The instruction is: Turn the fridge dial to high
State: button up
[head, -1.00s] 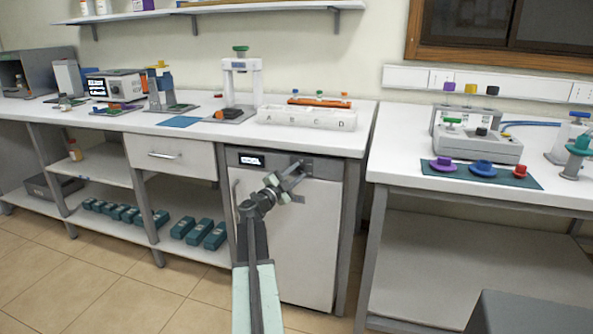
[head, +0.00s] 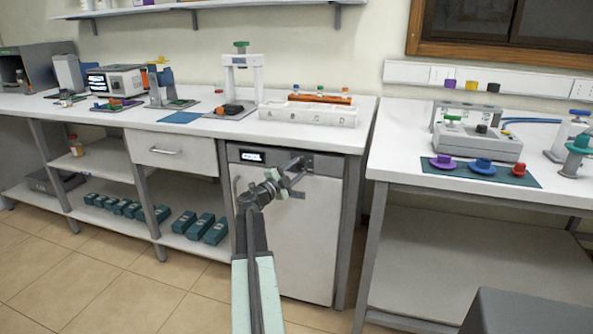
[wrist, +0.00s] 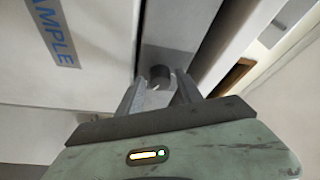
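The white fridge (head: 310,240) stands under the counter with a dark grey control panel (head: 328,164) along its top. A small lit display (head: 252,157) on the panel seems to read "COOL". My gripper (head: 302,167) is at the panel's right half, fingers pointing at it. In the wrist view, the dark round dial (wrist: 160,75) is at the fingertips, between the two fingers (wrist: 158,88). The fingers are apart, with a visible gap on each side of the dial.
A vertical handle (head: 237,190) is at the fridge door's left edge. A blue-lettered label (wrist: 55,35) shows on the door in the wrist view. The counter (head: 340,141) overhangs just above the panel. A second table (head: 395,172) stands to the right; floor is free in front.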

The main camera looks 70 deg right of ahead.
dwell(0.3)
jog(key=b+v, duration=0.1)
jog(key=v, duration=0.7)
jog(key=shift+d+f, duration=0.1)
